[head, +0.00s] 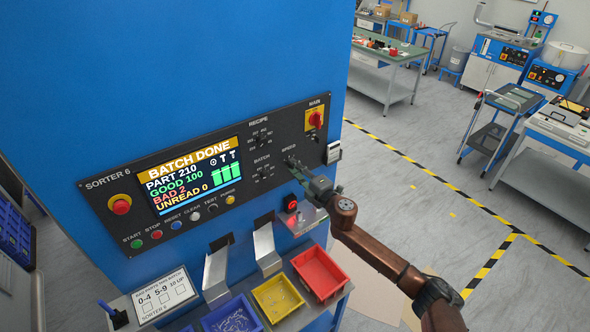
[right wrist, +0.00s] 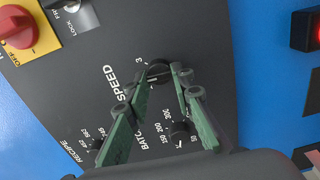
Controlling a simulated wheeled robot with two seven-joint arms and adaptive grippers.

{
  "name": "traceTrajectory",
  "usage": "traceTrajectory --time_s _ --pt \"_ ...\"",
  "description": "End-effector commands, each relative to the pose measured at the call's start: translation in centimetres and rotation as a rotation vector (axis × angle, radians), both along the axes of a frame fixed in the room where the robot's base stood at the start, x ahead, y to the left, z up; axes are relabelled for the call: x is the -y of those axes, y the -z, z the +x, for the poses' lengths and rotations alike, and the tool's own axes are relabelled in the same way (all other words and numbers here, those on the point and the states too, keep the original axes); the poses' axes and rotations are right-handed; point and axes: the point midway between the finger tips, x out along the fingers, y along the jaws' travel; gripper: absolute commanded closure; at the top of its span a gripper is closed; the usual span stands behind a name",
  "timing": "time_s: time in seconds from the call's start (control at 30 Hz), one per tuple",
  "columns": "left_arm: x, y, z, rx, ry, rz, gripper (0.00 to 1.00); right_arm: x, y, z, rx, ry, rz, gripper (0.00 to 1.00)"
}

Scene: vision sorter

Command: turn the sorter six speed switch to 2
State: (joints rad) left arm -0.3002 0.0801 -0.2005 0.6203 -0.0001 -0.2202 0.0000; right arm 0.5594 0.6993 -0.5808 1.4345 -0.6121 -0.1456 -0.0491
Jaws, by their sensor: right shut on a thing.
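The sorter six control panel (head: 98,190) is dark and set in the blue machine. Its speed switch (right wrist: 157,69) is a small black knob under the SPEED label. My right gripper (head: 293,165) reaches the panel from the lower right. In the right wrist view my right gripper (right wrist: 160,78) has its two green fingers closed on the knob, one on each side. A "3" shows beside the knob; the other speed marks and the pointer are hidden or too small to read. My left gripper is not in view.
The batch switch (right wrist: 180,132) sits close to the speed switch, and the recipe switch (head: 263,136) is above it. The red main switch (head: 315,118) is near the panel's upper right corner. Yellow (head: 278,298) and red (head: 319,273) bins stand below the panel.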

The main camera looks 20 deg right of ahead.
Motion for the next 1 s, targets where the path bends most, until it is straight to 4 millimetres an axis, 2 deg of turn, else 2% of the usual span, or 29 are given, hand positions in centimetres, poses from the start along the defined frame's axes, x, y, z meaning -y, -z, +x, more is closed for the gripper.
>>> traceTrajectory --time_s 0.57,0.6,0.83,1.0 --pt "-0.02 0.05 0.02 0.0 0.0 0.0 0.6 -0.08 0.22 -0.05 0.009 -0.002 -0.034 1.0" --pt "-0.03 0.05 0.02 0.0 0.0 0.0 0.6 -0.08 0.22 -0.05 0.009 -0.002 -0.034 0.76" --pt "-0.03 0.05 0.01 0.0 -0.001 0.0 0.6 -0.04 0.13 -0.02 0.01 -0.001 -0.034 0.6" --pt "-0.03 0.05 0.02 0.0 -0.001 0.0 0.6 -0.02 0.07 -0.02 0.011 0.0 -0.033 0.6"
